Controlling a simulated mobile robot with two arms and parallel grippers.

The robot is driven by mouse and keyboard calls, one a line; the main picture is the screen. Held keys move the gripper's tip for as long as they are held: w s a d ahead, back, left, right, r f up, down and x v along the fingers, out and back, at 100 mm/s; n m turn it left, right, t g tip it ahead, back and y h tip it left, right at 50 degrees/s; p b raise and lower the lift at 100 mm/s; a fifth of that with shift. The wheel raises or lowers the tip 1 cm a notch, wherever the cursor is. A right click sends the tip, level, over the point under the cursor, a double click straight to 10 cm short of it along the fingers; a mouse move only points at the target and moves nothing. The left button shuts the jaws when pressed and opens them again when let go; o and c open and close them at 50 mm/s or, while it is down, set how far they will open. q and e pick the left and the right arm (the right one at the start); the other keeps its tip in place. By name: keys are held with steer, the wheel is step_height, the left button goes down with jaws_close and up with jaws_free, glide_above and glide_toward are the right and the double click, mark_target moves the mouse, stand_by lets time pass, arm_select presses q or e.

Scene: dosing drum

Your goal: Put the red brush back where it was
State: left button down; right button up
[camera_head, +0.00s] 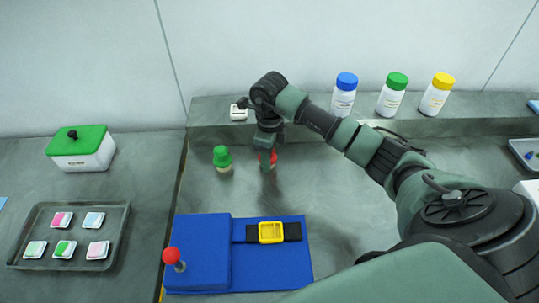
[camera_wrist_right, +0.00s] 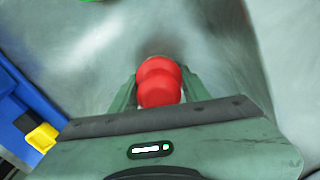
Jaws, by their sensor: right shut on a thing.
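The red brush (camera_head: 273,158) is held upright in my right gripper (camera_head: 266,162), over the grey worktop to the right of the green brush. In the right wrist view the rounded red handle (camera_wrist_right: 159,82) sits between the two fingers of the right gripper (camera_wrist_right: 160,88), which are shut on it. The lower end of the red brush is mostly hidden by the gripper, so I cannot tell whether it touches the worktop. The green brush (camera_head: 222,157) stands upright on the worktop. My left gripper is not in view.
A blue block with a red-knobbed lever (camera_head: 171,256) and a yellow frame (camera_head: 270,232) lies in front. Bottles with blue (camera_head: 346,82), green (camera_head: 397,81) and yellow (camera_head: 443,81) caps stand on the back ledge. A tray (camera_head: 118,234) and green-lidded box (camera_head: 83,155) are left.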

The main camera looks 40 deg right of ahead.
steer(key=shift+f, duration=0.25)
steer(key=o, duration=1.2)
steer(key=shift+r, duration=0.1)
steer(key=shift+r, duration=0.1)
steer(key=shift+r, duration=0.25)
step_height(320, 180, up, 11)
steer(key=shift+f+b, duration=0.2)
steer(key=shift+b, duration=1.05)
steer(key=shift+r, duration=0.55)
